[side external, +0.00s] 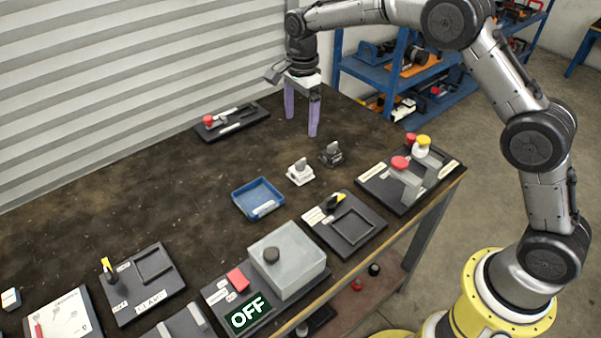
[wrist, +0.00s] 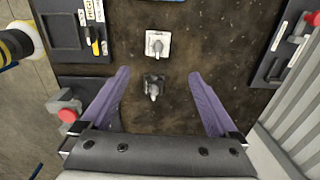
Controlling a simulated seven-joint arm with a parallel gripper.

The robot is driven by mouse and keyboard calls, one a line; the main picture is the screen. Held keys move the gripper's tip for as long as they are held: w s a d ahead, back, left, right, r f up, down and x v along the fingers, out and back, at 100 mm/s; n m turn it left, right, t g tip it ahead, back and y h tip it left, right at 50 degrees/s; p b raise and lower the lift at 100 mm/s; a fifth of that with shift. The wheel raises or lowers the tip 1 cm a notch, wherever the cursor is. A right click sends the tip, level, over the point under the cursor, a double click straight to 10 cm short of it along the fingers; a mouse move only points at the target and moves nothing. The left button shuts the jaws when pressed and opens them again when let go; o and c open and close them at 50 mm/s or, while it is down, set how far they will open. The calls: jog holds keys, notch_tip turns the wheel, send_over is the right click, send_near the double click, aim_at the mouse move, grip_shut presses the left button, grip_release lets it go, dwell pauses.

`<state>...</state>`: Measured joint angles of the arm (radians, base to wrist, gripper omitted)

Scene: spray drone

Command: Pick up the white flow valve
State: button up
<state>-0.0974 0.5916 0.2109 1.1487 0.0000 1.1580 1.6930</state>
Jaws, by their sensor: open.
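The white flow valve (side external: 300,172) sits upright on the brown table in the side view, left of a similar dark valve (side external: 332,153). In the wrist view the white valve (wrist: 157,45) lies ahead of the fingers, beyond the dark valve (wrist: 153,86), which shows between the two fingers. My gripper (side external: 300,134) has purple fingers, is open and empty, and hangs behind and above both valves. It also shows in the wrist view (wrist: 158,74), its fingers spread wide. Nothing hides the white valve.
A blue tray (side external: 258,199) stands in front and to the left of the white valve. A black board with red and yellow knobs (side external: 410,178) lies to the right. A dark tool board (side external: 232,121) lies at the back. Bare table surrounds the valves.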

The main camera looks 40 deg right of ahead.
send_near(300, 160)
notch_tip(300, 160, down, 5)
jog(key=shift+s+a+f, duration=0.1)
jog(key=shift+s+f, duration=0.05)
jog(key=shift+f, duration=3.15)
jog(key=shift+w+r, duration=0.1)
jog(key=shift+w, duration=0.1)
grip_shut()
